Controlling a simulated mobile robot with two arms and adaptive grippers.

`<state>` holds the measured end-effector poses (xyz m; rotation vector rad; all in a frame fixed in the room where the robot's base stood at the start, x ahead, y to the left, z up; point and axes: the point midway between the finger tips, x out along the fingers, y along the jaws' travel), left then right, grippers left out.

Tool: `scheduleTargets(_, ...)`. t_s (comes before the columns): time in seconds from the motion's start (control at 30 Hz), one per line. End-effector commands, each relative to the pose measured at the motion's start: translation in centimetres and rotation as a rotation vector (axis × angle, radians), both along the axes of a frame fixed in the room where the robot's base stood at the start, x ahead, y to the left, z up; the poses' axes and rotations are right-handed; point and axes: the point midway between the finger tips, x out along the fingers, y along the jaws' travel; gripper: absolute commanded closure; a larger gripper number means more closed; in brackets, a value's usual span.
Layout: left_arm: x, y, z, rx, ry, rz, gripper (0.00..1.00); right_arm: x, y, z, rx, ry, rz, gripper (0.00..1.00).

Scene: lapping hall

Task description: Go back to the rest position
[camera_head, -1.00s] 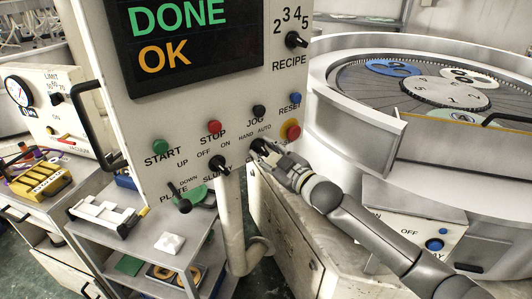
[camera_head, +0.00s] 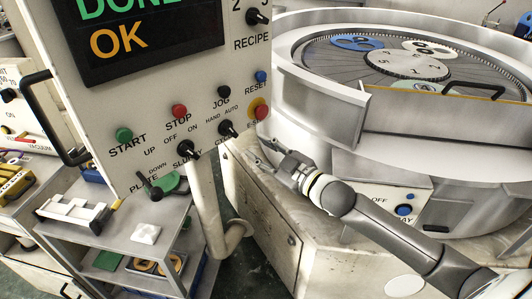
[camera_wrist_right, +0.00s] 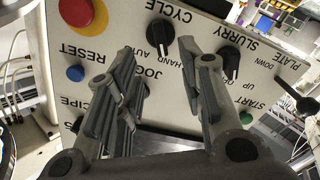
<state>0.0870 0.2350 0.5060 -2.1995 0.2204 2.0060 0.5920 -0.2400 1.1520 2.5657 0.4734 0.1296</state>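My right gripper (camera_head: 265,152) is just right of the control panel (camera_head: 120,120), in front of the machine's cream base. In the right wrist view my right gripper (camera_wrist_right: 157,52) has its two fingers spread, with nothing held between them. The black CYCLE hand/auto knob (camera_head: 228,129) is apart from the fingers; it also shows beyond and between the fingertips in the wrist view (camera_wrist_right: 160,32). The SLURRY knob (camera_head: 189,149) is left of it. The panel's display (camera_head: 140,38) reads DONE, partly cut off, and OK. My left gripper is not in view.
The round lapping machine (camera_head: 320,95) with its metal rim fills the right side. A grey cart (camera_head: 115,245) with a white holder (camera_head: 75,214) stands below the panel. The red emergency button (camera_head: 259,110) is near my right gripper.

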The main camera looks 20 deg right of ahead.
Motion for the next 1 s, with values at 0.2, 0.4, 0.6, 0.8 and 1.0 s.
scheduleTargets(0.2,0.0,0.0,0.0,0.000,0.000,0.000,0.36,-1.0,-0.4,0.1,-0.002,-0.002,0.001,0.64)
scheduleTargets(0.4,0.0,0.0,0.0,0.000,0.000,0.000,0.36,-1.1,-0.4,0.1,-0.002,-0.002,0.001,0.64)
scheduleTargets(0.6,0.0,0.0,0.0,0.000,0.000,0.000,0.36,-1.1,-0.4,0.1,-0.002,-0.002,0.001,0.64)
scheduleTargets(0.8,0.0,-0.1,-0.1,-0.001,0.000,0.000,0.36,-0.8,-0.9,-1.2,0.002,0.018,-0.014,0.64)
scheduleTargets(1.0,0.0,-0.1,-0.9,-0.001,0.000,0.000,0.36,0.1,-4.6,-11.3,0.022,0.171,-0.132,0.64)
